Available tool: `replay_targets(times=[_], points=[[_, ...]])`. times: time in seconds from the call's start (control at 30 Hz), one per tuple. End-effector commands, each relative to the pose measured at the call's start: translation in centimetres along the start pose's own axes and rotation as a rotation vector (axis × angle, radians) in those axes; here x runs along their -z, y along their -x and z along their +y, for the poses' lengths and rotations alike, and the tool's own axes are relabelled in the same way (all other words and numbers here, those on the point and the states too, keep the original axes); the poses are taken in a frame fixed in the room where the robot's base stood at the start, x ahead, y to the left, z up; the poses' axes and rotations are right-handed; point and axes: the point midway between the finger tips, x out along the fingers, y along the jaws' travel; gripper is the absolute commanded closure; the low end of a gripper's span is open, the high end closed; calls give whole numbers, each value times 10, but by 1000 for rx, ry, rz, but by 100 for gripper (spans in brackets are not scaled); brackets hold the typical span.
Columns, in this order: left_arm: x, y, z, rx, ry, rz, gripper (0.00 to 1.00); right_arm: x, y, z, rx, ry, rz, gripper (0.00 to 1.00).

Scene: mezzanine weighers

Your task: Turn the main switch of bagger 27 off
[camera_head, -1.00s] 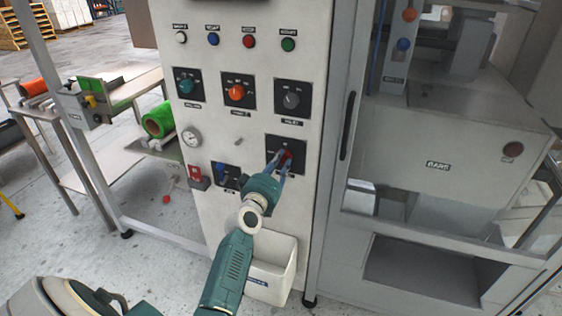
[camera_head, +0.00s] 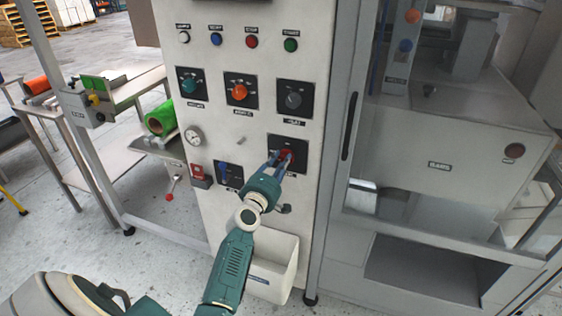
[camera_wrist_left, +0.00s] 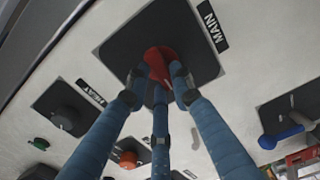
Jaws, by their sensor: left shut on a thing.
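The main switch (camera_head: 286,155) is a red knob on a black square plate, low on the right of the pale control panel. In the left wrist view the red knob (camera_wrist_left: 160,62) sits by a label reading MAIN. My left gripper (camera_head: 280,160) has its blue fingers closed around the knob; the fingers (camera_wrist_left: 162,85) also show in the left wrist view. They cover part of the knob, so its exact setting is hard to read. My right gripper is not in view.
Above are a grey knob (camera_head: 293,98), an orange knob (camera_head: 239,92) and a teal knob (camera_head: 190,84). A white bin (camera_head: 272,268) hangs below. A glazed machine stands right.

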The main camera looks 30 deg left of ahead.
Motion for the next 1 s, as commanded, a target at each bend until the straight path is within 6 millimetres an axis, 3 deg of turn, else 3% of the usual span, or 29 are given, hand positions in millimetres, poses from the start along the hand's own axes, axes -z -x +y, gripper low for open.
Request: replay_targets(times=[0.73,0.77,0.83,1.0], points=[[1,0,-2,1,88,1,100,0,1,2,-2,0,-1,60],[1,0,-2,2,87,1,74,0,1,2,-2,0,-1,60],[1,0,-2,2,87,1,60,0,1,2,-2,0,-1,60],[1,0,-1,1,85,1,58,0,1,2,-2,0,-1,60]])
